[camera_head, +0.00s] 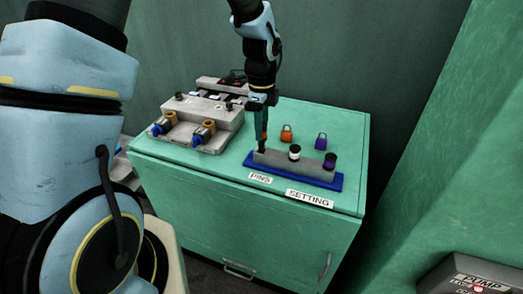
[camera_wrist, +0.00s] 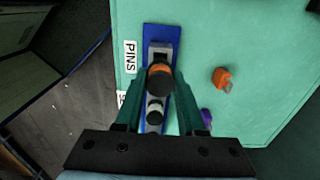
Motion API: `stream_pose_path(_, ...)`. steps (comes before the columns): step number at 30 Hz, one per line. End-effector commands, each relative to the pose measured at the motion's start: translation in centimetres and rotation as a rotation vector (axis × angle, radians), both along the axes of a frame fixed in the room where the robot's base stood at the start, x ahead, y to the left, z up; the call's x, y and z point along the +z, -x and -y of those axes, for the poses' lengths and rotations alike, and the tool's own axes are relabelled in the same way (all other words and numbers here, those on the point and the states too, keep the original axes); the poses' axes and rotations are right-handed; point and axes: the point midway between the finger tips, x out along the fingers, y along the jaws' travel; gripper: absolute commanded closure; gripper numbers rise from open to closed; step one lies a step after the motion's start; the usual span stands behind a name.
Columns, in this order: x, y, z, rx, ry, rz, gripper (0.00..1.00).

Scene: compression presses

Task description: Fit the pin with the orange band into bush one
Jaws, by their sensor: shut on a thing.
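The pin with the orange band (camera_wrist: 160,70) has a dark cap and is at the end of the grey pin rack (camera_wrist: 162,47), between my fingertips. My gripper (camera_wrist: 160,82) is shut on it. In the head view my gripper (camera_head: 261,130) points down over the left end of the rack (camera_head: 300,163), and the fingers hide most of the pin. I cannot tell whether the pin is fully seated or slightly raised. No number is readable on either.
A white-banded pin (camera_head: 294,152) and a purple-banded pin (camera_head: 330,161) stand in the same rack, on a blue base. An orange padlock (camera_head: 287,134) and a purple padlock (camera_head: 321,141) are behind it. The green cabinet top (camera_head: 345,125) is clear at the back right.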

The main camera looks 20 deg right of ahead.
Motion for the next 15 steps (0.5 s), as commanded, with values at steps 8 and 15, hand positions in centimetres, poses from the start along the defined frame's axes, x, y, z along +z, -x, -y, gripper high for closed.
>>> stream_pose_path(8, 1.7, 0.0, 0.0, 0.0, 0.001, 0.001, 1.0)
stream_pose_path(15, 3.1, 0.0, 0.0, 0.0, 0.001, 0.001, 1.0)
